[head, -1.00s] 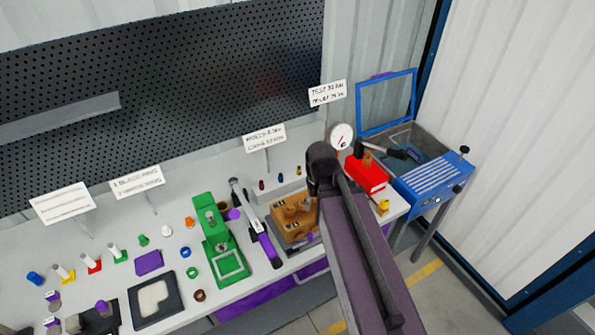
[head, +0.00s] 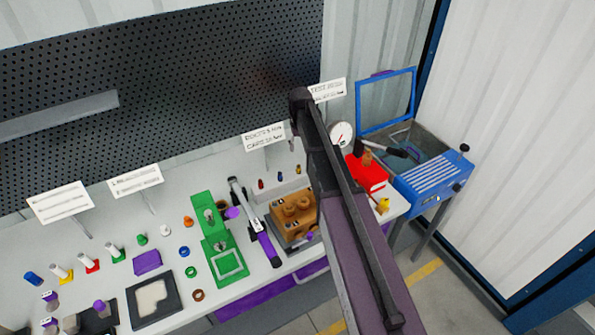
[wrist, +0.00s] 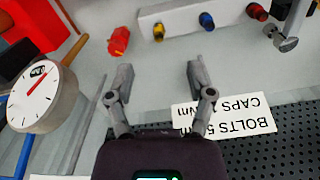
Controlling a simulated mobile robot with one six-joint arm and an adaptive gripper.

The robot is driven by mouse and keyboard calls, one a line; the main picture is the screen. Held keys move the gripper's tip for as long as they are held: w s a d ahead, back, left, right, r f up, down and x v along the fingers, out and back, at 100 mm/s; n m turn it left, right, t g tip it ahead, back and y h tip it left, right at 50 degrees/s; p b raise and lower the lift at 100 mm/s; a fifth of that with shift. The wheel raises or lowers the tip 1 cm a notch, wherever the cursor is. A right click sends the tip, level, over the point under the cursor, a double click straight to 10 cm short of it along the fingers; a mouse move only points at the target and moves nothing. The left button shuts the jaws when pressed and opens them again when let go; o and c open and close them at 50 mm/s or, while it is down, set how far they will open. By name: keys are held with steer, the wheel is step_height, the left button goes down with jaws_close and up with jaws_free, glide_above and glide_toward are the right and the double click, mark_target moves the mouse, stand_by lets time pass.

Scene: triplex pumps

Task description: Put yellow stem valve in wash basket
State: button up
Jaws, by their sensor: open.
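The yellow stem valve (wrist: 158,32) sits at the end of a pale rack (wrist: 178,14), beside a blue valve (wrist: 206,22) and a red valve (wrist: 257,12). In the head view the yellow valve (head: 298,169) is a small spot behind the brown pump block. My gripper (wrist: 160,73) is open and empty, with the yellow valve beyond its fingertips and apart from them. In the head view my arm hides most of the gripper. A blue wash station (head: 436,183) with a raised lid stands at the right; a basket inside it cannot be made out clearly.
A pressure gauge (wrist: 43,95) and a loose red part (wrist: 119,40) are left of the gripper in the wrist view. A sign (wrist: 225,115) is close by the right finger. The pegboard (head: 170,95) rises behind the bench. The brown pump block (head: 292,214) stands before the rack.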

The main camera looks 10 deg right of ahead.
mark_target(299, 165)
steer(key=w, duration=0.2)
steer(key=shift+w, duration=0.3)
steer(key=shift+f, duration=0.15)
step_height(299, 165, down, 8)
steer(key=b, duration=0.8)
steer(key=shift+f+b, duration=0.2)
steer(key=shift+b, duration=0.1)
steer(key=shift+f+b, duration=2.6)
jaws_close()
